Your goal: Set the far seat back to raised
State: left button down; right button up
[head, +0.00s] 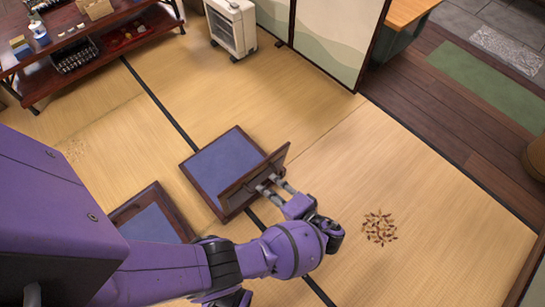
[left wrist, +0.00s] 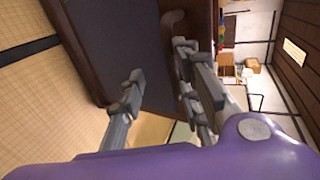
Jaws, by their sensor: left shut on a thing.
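The far seat (head: 221,163) is a low floor chair with a dark wood frame and a blue pad, in the middle of the head view. Its wooden seat back (head: 242,187) stands up at an angle from the right side of the seat. My left gripper (head: 268,185) is shut on the seat back, reaching it from the right and hiding part of its edge. In the left wrist view, the left gripper's fingers (left wrist: 158,92) show beside the dark wood and the blue-grey pad (left wrist: 130,45). My right gripper is not in view.
A second seat (head: 150,222) lies nearer, partly behind my purple arm. Dark leaf-like pieces (head: 380,228) lie on the tatami to the right. A white heater (head: 232,27) and a low shelf (head: 85,50) stand at the back.

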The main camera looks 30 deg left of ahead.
pick_arm(q)
jog(key=c, duration=1.8)
grip_release()
jog(key=shift+s+a+f, duration=0.15)
jog(key=shift+s+f, duration=0.05)
jog(key=shift+f, duration=0.25)
jog(key=shift+s+a+f, duration=0.15)
jog(key=shift+f, duration=0.3)
jog(key=shift+c, duration=0.2)
jog(key=shift+o, duration=0.9)
jog(key=shift+w+f+h, duration=0.1)
jog(key=shift+h, duration=0.2)
jog(key=shift+c, duration=0.3)
jog(key=shift+d, duration=0.1)
jog(key=shift+c, duration=0.2)
jog(key=shift+d+r, duration=0.2)
jog(key=shift+d, duration=0.05)
jog(key=shift+c, duration=0.4)
jog(key=v, duration=1.2)
jog(key=shift+w+r, duration=0.15)
jog(key=shift+w, duration=0.1)
